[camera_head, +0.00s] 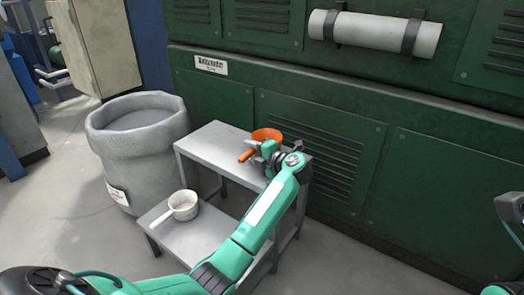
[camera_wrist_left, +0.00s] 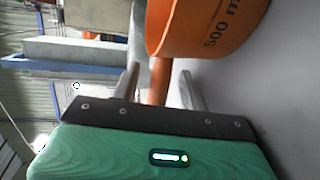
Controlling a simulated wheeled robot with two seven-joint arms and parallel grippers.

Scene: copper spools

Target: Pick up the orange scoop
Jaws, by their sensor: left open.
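The orange scoop (camera_head: 267,134) lies on the upper step of the grey metal stand, its handle (camera_head: 246,155) pointing to the lower left. In the left wrist view the scoop's cup (camera_wrist_left: 205,25) shows dark "500 m" lettering, cut off by the curve. My left gripper (camera_head: 257,150) is at the scoop, and its arm partly covers the stand. In the left wrist view its two grey fingers stand apart, one on each side of the handle (camera_wrist_left: 158,80), with the jaws open. Whether a finger touches the handle I cannot tell.
The grey stepped stand (camera_head: 205,152) has a white pot (camera_head: 184,205) on its lower step. A large grey barrel (camera_head: 118,165) stands to its left. A green machine cabinet (camera_head: 400,185) rises close behind the stand. Open floor (camera_head: 350,265) lies to the right.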

